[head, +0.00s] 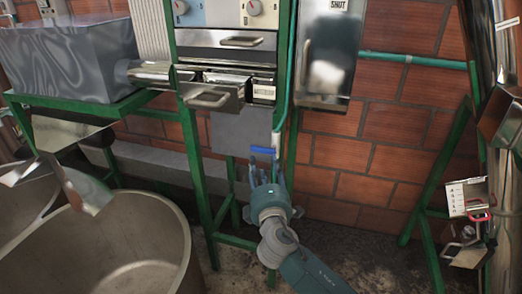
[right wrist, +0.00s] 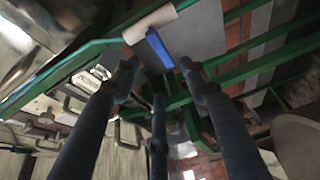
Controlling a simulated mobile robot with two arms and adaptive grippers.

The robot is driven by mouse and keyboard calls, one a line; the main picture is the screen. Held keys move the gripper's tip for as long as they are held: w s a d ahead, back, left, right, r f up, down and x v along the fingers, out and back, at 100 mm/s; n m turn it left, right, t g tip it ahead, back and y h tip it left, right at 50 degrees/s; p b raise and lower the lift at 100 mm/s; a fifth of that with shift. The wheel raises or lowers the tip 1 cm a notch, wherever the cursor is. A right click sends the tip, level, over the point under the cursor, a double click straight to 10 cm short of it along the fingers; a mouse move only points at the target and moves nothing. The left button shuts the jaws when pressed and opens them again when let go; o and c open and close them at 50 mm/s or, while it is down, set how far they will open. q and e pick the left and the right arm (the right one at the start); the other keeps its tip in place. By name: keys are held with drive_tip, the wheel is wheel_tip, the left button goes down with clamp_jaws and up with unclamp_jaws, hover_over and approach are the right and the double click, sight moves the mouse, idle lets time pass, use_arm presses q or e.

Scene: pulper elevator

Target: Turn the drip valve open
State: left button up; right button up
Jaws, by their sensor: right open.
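The drip valve's blue lever (head: 263,150) shows under the green-framed machine, at the lower end of a pale green pipe (head: 282,110). It lies about level in the head view. My right gripper (head: 267,176) is just below it, open and empty, fingers pointing up at it. In the right wrist view the blue lever (right wrist: 160,49) shows beyond my right fingertips (right wrist: 160,80), between the two upper fingers. A cream cylinder (right wrist: 150,23) is beside the lever. I cannot tell whether a finger touches the lever. My left gripper is out of view.
A large round vat (head: 110,245) stands at the lower left, with a shiny metal spout (head: 70,175) above it. Green frame legs (head: 198,180) stand close left of my right gripper. A metal box (head: 328,50) marked SHUT hangs above. Brick wall (head: 345,190) lies behind.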

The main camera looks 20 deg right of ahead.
sight(261, 149)
drive_tip(key=x, duration=0.9)
drive_tip(key=shift+a+p, duration=0.1)
drive_tip(key=shift+p, duration=0.25)
drive_tip(key=shift+s, duration=0.1)
clamp_jaws()
